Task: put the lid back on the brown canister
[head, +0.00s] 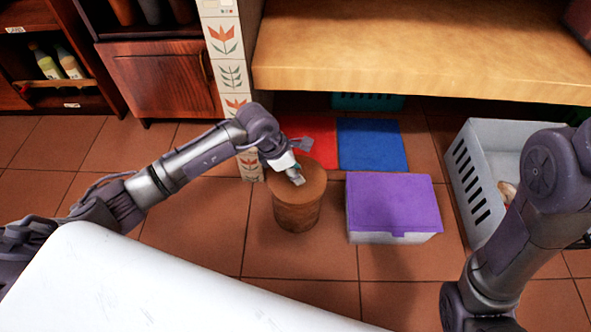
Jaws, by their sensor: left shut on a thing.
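The brown canister (297,216) stands upright on the tiled floor, left of the purple-lidded box. Its round brown lid (312,184) is at the canister's top, covering the opening; I cannot tell whether it is fully seated or slightly above the rim. My left gripper (296,177) reaches in from the left and is shut on the lid from above, hiding part of its far side. My right arm shows at the right edge, but its gripper is out of view.
A white box with a purple lid (393,203) stands right of the canister. Red (314,140) and blue (371,145) flat squares lie behind. A grey crate (470,180) stands at right, under my right arm. A wooden counter (420,50) overhangs behind; a tiled post (232,75) stands at left.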

